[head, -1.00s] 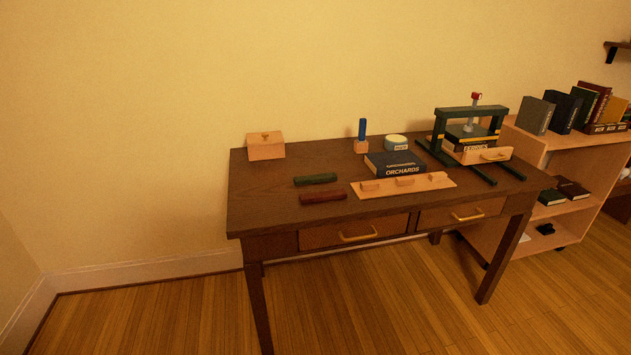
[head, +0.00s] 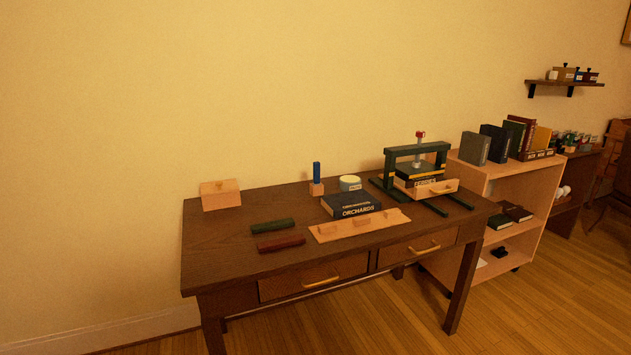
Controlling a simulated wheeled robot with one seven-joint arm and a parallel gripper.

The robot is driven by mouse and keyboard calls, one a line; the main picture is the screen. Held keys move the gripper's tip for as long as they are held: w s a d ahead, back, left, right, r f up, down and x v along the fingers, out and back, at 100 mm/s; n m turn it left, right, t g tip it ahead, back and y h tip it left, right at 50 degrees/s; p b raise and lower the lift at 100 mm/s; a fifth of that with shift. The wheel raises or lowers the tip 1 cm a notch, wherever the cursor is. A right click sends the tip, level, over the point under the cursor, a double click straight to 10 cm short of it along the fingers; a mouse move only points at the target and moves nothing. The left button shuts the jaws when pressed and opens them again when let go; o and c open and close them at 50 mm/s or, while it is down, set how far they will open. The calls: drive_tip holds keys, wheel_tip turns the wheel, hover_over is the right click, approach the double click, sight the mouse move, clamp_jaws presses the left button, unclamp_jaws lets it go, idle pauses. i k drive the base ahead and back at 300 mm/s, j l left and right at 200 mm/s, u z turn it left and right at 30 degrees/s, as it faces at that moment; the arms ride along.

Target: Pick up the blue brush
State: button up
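The blue brush (head: 317,170) stands upright on the dark wooden desk (head: 225,245), toward its back edge. Its blue part rises from a light wooden block (head: 317,189); whether that block is a stand or part of the brush, I cannot tell. It stands just left of a round pale tin (head: 350,183) and behind a dark book marked ORCHARDS (head: 351,205). My gripper is not in view.
A green press (head: 418,150) holding books stands at the desk's right. A bookshelf (head: 535,165) stands to the right. Floor shows in front (head: 400,325).

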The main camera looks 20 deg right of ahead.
sight(317, 164)
drive_tip(key=i+l+u, duration=0.25)
drive_tip(key=i+l, duration=0.55)
drive_tip(key=i, duration=0.35)
drive_tip(key=i+l+u, duration=0.3)
drive_tip(key=i+l, duration=0.75)
